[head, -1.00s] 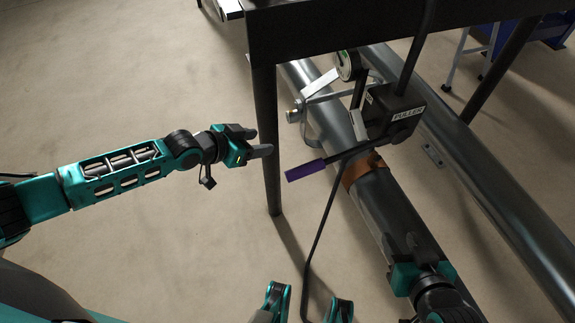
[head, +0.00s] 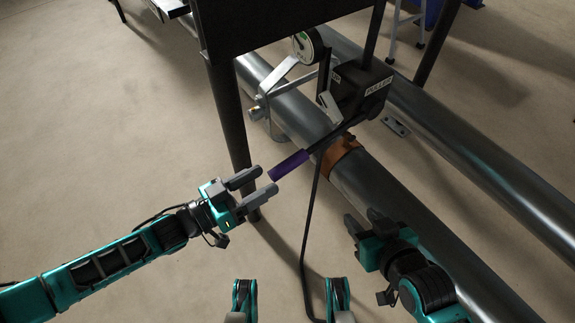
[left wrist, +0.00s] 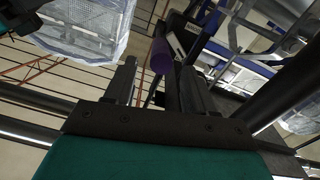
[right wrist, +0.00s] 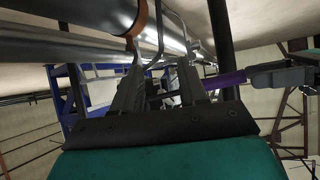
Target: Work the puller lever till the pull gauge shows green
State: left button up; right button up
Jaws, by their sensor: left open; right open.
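The puller (head: 362,88) is a black box with a white PULLER label, mounted over the grey pipe. Its lever ends in a purple grip (head: 289,165) that points down to the left. The round pull gauge (head: 307,46) has a white face with some green; its needle is too small to read. My left gripper (head: 258,184) is open, its fingertips just short of the grip's end. The purple grip (left wrist: 162,55) also shows beyond the left wrist's fingers. My right gripper (head: 362,220) is open and empty beside the pipe. The grip (right wrist: 225,80) shows in the right wrist view.
A dark table or stand (head: 270,27) with black legs is above and left of the puller. Two large grey pipes (head: 480,165) run diagonally, one with an orange band (head: 340,155). A thin black hose or rod (head: 309,230) hangs below the puller. The floor at left is clear.

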aim_at(288, 166)
pick_arm(q)
jog(key=b+x, duration=0.1)
jog(key=x, duration=0.6)
jog(key=shift+w+d+f, duration=0.1)
jog(key=shift+w+d, duration=0.15)
jog(key=shift+d, duration=0.1)
jog(key=shift+c, duration=0.2)
grip_shut()
